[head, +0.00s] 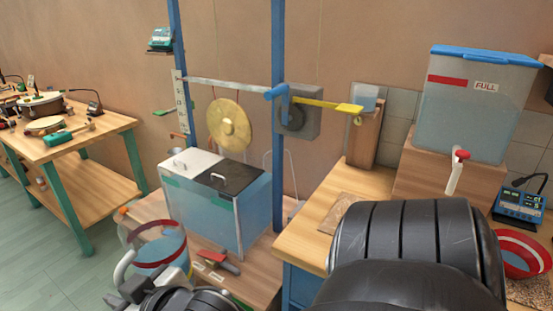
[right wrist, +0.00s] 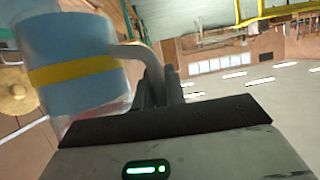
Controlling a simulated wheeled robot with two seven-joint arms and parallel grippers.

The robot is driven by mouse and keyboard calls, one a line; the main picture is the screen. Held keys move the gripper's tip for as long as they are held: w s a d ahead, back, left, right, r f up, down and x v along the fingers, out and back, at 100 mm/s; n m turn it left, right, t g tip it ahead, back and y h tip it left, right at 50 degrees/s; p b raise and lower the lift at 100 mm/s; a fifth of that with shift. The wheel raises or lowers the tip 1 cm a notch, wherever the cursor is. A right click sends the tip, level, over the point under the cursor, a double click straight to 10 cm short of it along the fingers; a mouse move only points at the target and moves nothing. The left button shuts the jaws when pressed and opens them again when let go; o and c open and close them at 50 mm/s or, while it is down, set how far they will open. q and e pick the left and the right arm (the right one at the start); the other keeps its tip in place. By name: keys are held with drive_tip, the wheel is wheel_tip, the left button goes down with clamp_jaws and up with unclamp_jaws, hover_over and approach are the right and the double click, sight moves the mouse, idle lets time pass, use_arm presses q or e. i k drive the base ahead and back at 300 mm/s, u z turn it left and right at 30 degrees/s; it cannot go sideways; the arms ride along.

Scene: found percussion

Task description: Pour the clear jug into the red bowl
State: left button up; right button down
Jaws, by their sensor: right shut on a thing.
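My right gripper (head: 122,292) is low at the left of the head view, and in the right wrist view (right wrist: 162,88) its fingers are shut on the pale handle of the clear jug (right wrist: 78,75). The jug holds blue liquid and has a yellow band. In the head view a clear vessel with blue inside and a red band (head: 160,252) shows beside this gripper; I cannot tell for sure whether it is the same jug. The red bowl (head: 526,246) stands at the far right, partly cut off by the frame, well apart from the gripper. My left gripper is out of view.
A tank marked FULL (head: 466,115) with a red-handled tap stands on a wooden block. A two-lidded tank (head: 245,215), a blue post (head: 278,150) and a gong (head: 229,125) are in the middle. A workbench (head: 75,140) is at left. My black arm covers the lower right.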

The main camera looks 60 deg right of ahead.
sight(524, 257)
drive_tip(key=u, duration=0.05)
drive_tip(key=k, duration=1.7)
drive_tip(key=z, duration=1.2)
